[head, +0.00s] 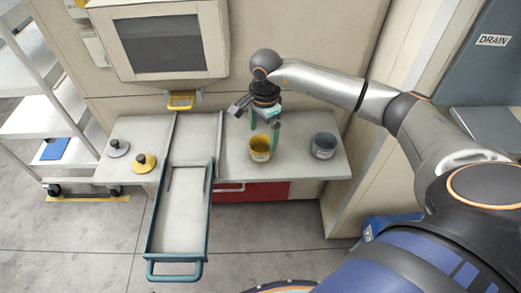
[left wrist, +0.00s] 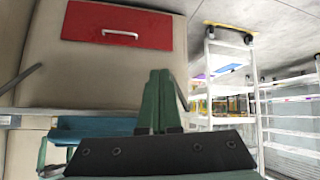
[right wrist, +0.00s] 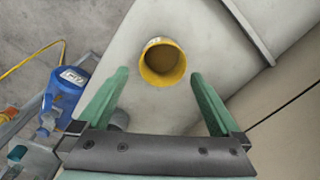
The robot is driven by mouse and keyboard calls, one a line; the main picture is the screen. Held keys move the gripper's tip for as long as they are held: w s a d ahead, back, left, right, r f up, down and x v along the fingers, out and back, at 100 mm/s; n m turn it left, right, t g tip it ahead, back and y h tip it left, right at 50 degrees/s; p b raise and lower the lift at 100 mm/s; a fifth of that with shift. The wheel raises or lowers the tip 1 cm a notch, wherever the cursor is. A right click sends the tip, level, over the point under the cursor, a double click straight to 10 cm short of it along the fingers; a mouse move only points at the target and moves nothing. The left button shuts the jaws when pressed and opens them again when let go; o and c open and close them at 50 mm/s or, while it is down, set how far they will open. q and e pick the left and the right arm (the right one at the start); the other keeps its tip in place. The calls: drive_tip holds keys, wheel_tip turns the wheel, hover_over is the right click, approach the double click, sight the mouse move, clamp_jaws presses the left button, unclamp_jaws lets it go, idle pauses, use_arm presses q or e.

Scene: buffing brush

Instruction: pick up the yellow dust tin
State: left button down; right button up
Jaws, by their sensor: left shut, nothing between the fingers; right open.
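The yellow dust tin (head: 260,154) stands upright on the right part of the grey counter, open at the top, with a pale label on its front. My right gripper (head: 263,138) is open and points down just above and around the tin's rim in the head view. In the right wrist view the tin (right wrist: 163,64) shows between the two green fingertips (right wrist: 160,74), with gaps on both sides and no visible contact. My left gripper (left wrist: 160,74) is shut and empty in the left wrist view, facing a red drawer front; it is outside the head view.
A grey tin (head: 324,146) stands right of the yellow one. A blue-edged tray (head: 180,225) juts out from the counter (head: 229,155) on the left. Beyond it are a yellow-based knob (head: 144,163) and a grey-based knob (head: 117,148). A screen housing (head: 160,40) stands behind.

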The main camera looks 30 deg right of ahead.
sight(260, 144)
drive_tip(key=f, duration=0.5)
drive_tip(key=shift+w+a+f, duration=0.2)
drive_tip(key=shift+w, duration=0.1)
drive_tip(key=shift+r, duration=0.1)
drive_tip(key=c, duration=1.3)
